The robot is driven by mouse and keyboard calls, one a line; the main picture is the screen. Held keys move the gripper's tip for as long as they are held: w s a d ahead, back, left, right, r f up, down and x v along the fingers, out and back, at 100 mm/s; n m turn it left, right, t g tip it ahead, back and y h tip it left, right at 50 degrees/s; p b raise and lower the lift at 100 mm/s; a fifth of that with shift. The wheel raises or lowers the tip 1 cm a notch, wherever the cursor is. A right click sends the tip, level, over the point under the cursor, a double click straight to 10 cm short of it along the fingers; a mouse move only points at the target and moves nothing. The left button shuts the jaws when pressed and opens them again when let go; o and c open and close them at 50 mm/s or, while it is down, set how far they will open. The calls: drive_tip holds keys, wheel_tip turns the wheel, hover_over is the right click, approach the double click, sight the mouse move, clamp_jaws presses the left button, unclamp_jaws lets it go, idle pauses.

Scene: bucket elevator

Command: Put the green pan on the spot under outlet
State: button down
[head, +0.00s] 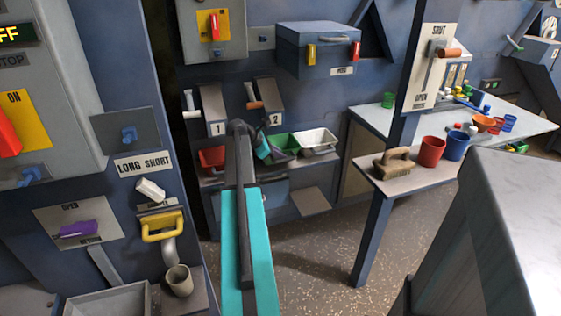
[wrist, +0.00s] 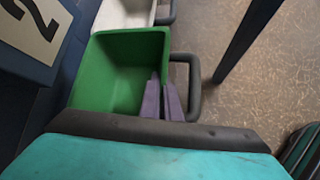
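The green pan (head: 286,143) stands on a shelf between a red pan (head: 213,158) and a white pan (head: 318,140). In the wrist view the green pan (wrist: 115,70) is empty, with a dark looped handle (wrist: 195,85) on its right side. My gripper (wrist: 162,85) has purple fingers close together at the pan's right wall, near the handle. I cannot tell whether they grip the wall. In the head view my arm partly hides the pan's left side. Chutes marked 1 (head: 213,105) and 2 (head: 270,97) are above the shelf; which outlet is meant is unclear.
A post-mounted shelf (head: 410,180) with a brush (head: 392,163), a red cup (head: 431,151) and a blue cup (head: 455,146) stands to the right. A small lower ledge (head: 310,201) lies below the pans. The floor (head: 300,265) between is clear.

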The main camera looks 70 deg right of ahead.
drive_tip(key=shift+w+d, duration=0.25)
drive_tip(key=shift+d, duration=0.3)
drive_tip(key=shift+s+a+f+p, duration=0.1)
drive_tip(key=shift+f+p, duration=0.05)
drive_tip(key=shift+f, duration=0.65)
drive_tip(key=shift+a+f+p, duration=0.1)
drive_tip(key=shift+f+p, duration=0.05)
drive_tip(key=shift+f, duration=0.6)
drive_tip(key=shift+f, duration=0.1)
drive_tip(key=c, duration=2)
unclamp_jaws()
drive_tip(key=shift+f+b, duration=0.3)
drive_tip(key=shift+b, duration=0.45)
drive_tip(key=p+v, duration=0.1)
drive_tip(key=v, duration=1.3)
drive_tip(key=shift+d+r+p, duration=0.2)
drive_tip(key=shift+r+p, duration=0.05)
drive_tip(key=shift+p, duration=0.15)
drive_tip(key=shift+s, duration=0.1)
